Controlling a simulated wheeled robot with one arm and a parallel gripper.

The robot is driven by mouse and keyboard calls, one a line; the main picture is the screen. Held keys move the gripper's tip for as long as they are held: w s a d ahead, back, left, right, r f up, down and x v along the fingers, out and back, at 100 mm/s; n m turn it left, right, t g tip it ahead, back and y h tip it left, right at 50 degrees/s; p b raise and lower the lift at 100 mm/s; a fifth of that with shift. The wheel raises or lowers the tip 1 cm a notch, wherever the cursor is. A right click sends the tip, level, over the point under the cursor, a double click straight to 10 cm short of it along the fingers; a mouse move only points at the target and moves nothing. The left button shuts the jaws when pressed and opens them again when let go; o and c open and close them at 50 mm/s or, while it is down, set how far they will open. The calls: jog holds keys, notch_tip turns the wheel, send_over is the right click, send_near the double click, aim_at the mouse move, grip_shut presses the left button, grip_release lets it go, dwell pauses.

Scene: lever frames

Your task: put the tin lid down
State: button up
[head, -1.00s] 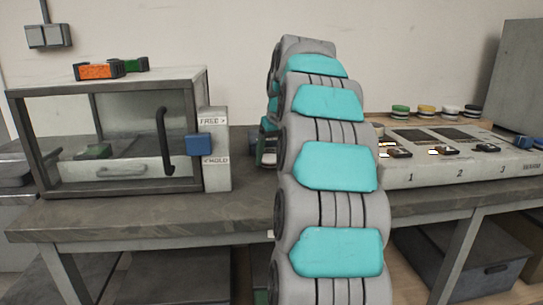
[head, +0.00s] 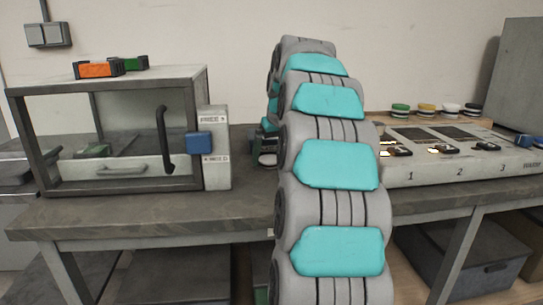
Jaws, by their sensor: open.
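My gripper (head: 267,147) shows only in part on the left of my arm, low over the bench behind it; my arm hides the rest. Its jaws are open. A small pale and dark patch shows at its lower end, close to the bench top, too small and covered to tell what it is. I cannot make out the tin lid for certain; it may be hidden behind my arm.
A glass-fronted cabinet (head: 121,184) with a black handle stands left, an orange block (head: 99,68) and a green block (head: 133,63) on top. A blue slider (head: 199,143) is on its side post. A numbered console (head: 430,174) stands right, with several round tins (head: 426,110) behind it. Bare bench (head: 150,212) runs along the front.

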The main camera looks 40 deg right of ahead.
jog(key=v, duration=1.2)
jog(key=shift+s, duration=0.1)
